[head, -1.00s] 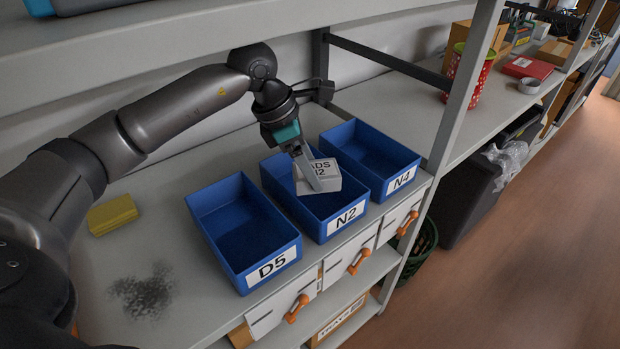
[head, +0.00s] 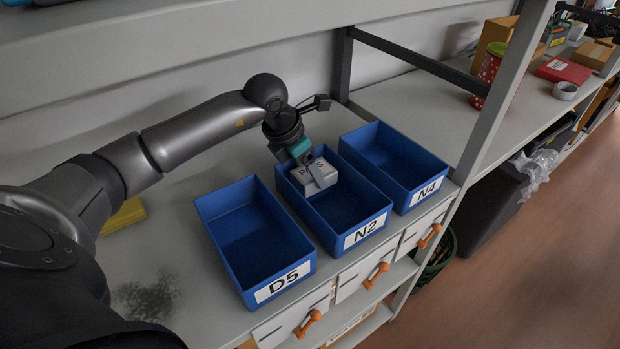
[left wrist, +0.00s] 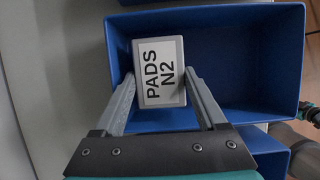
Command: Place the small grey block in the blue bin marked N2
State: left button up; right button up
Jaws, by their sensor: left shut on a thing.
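The small grey block (head: 317,178) has a white top label; in the left wrist view the block (left wrist: 160,72) reads "PADS N2". My left gripper (head: 314,172) is shut on it. It holds the block at the back end of the blue bin marked N2 (head: 368,232), inside the bin's outline. The left wrist view shows the two fingers (left wrist: 158,90) on either side of the block, with the blue bin (left wrist: 245,60) around and behind it. I cannot tell whether the block touches the bin floor.
Blue bin D5 (head: 282,286) stands left of N2 and blue bin N4 (head: 428,192) right of it; both look empty. A shelf post (head: 505,100) rises right of N4. A yellow block (head: 125,214) lies behind my left arm.

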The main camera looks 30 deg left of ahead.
pick_arm(q)
jog(key=shift+f, duration=1.1)
jog(key=shift+f+b, duration=0.25)
jog(key=shift+b, duration=0.05)
jog(key=o, duration=1.1)
jog(key=shift+r, duration=0.1)
jog(key=shift+r+p, duration=0.3)
jog(key=shift+r, duration=0.1)
jog(key=v, duration=0.7)
jog(key=shift+s+p, duration=0.1)
jog(key=shift+p, duration=0.2)
